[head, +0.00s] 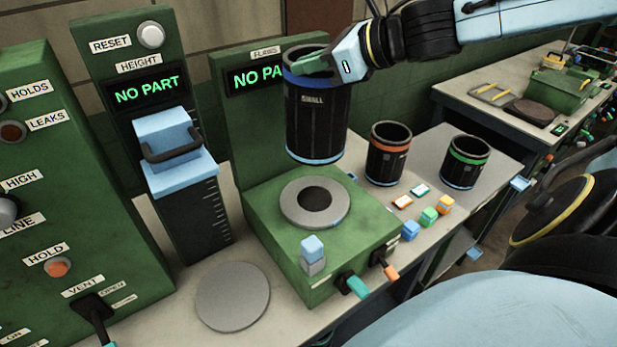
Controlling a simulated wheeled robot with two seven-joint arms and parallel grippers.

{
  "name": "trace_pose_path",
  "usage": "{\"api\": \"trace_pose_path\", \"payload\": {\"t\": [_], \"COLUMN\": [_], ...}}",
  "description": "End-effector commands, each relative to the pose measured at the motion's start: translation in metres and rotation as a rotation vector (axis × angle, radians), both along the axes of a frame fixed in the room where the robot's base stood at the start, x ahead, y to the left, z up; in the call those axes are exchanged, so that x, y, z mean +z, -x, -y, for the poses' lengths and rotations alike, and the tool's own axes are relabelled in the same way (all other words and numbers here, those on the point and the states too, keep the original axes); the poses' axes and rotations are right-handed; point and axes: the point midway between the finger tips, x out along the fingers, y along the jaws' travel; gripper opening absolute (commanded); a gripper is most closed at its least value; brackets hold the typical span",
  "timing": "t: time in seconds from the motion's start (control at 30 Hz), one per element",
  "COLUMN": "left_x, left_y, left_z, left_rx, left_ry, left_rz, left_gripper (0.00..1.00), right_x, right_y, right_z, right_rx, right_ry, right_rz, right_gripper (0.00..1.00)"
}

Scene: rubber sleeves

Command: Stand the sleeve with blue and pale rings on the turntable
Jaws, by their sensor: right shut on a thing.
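The dark sleeve (317,128) has a blue ring near its top and a pale ring at its bottom. My right gripper (312,63) is shut on its upper rim and holds it upright in the air. The grey round turntable (336,209), with a dark round centre, sits on top of the green box under the FLAWS label. The sleeve appears above the turntable, with a gap between them; its exact depth over it is hard to tell. My left gripper is not in view.
An orange-ringed sleeve (388,156) and a green-ringed sleeve (465,163) stand on the bench to the right. Small coloured blocks (428,216) lie before them. The height gauge (174,160) stands left. A flat grey disc (233,296) lies at the front.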

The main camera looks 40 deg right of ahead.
Motion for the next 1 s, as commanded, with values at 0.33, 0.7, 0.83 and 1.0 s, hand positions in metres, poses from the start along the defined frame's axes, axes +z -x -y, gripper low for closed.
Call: {"api": "trace_pose_path", "payload": {"t": [0.33, 0.7, 0.83, 1.0], "left_x": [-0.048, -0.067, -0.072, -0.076], "left_y": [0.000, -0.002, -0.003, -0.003], "left_z": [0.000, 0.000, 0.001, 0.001], "left_rx": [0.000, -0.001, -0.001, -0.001], "left_ry": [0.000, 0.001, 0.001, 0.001], "left_rz": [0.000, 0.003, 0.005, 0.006], "left_gripper": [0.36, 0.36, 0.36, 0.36], "right_x": [-0.046, -0.078, -0.099, -0.117], "right_y": [0.000, 0.000, -0.001, -0.001], "right_z": [0.000, 0.000, -0.001, 0.000], "right_rx": [0.002, 0.002, 0.002, 0.003], "right_ry": [0.012, 0.008, 0.007, 0.013], "right_rz": [0.007, 0.009, 0.009, 0.011], "right_gripper": [0.00, 0.00, 0.00, 0.00]}}
